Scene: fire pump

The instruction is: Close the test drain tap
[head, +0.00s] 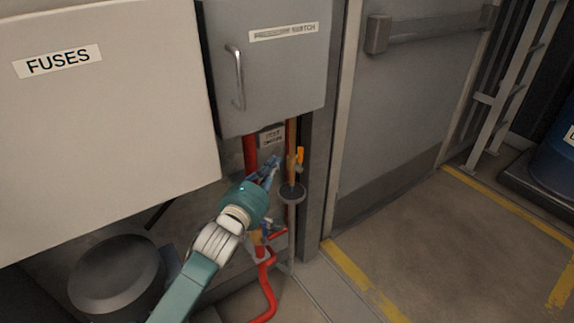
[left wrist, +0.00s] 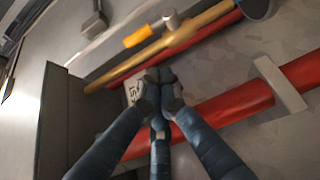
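The test drain tap has an orange lever (head: 300,157) on a thin brass pipe (head: 291,170), below the pressure switch box. In the left wrist view the lever (left wrist: 140,37) lies roughly along the brass pipe (left wrist: 205,20), beside a grey valve stem. A small label plate (head: 272,137), seemingly reading "TEST", is on the wall just left of the pipe. My left gripper (head: 270,165) is left of the lever and apart from it. In the left wrist view its blue fingers meet at their dark tips (left wrist: 160,76), with nothing visible between them. My right gripper is not in view.
A thick red pipe (head: 250,152) runs behind the gripper. The grey switch box (head: 275,85) overhangs above, and the large fuse box (head: 110,125) is at left. A dark round disc (head: 291,194) is under the tap. A red hose (head: 267,290) lies below. Open floor (head: 455,240) is at right.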

